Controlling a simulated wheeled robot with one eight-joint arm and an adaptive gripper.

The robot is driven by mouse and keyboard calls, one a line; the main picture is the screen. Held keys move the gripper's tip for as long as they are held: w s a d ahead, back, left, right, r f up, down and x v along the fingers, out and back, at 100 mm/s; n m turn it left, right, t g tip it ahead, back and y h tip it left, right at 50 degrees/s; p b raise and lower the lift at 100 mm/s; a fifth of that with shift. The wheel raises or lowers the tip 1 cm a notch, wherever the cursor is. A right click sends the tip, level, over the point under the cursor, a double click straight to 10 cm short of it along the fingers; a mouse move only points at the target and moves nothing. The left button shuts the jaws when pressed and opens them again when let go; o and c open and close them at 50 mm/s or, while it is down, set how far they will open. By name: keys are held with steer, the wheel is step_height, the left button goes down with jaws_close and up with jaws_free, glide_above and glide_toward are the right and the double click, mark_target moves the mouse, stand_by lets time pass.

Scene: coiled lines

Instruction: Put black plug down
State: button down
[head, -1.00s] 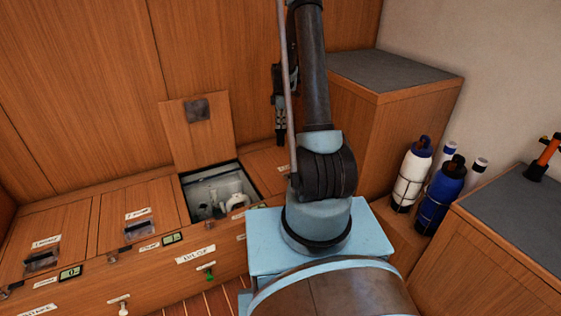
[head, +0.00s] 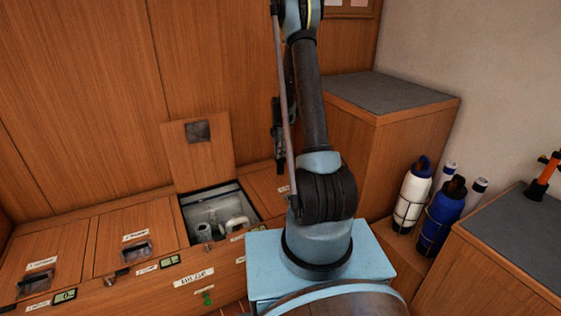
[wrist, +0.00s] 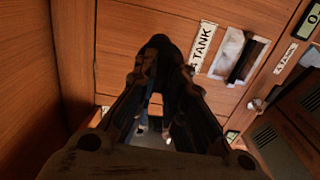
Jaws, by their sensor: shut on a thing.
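My gripper (head: 278,138) hangs beside the wooden back panel in the head view, partly hidden behind my own arm. In the wrist view my gripper (wrist: 157,75) has its fingers closed around a dark thing, the black plug (wrist: 159,45), at the fingertips. The plug is very dark there and its outline is hard to make out. In the head view I cannot tell the plug apart from the gripper. The gripper is above the closed locker lid just right of the open hatch.
The open hatch (head: 216,207) holds pale fittings, and its raised lid (head: 197,150) leans back. Closed lids with handles lie left of it. A grey-topped cabinet (head: 385,95) stands right of my arm. A white bottle (head: 412,195) and a blue bottle (head: 441,215) stand beyond it.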

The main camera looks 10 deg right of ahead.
mark_target(280, 162)
steer(key=shift+f, duration=1.95)
steer(key=c, duration=1.7)
jaws_free()
steer(key=shift+o, duration=0.2)
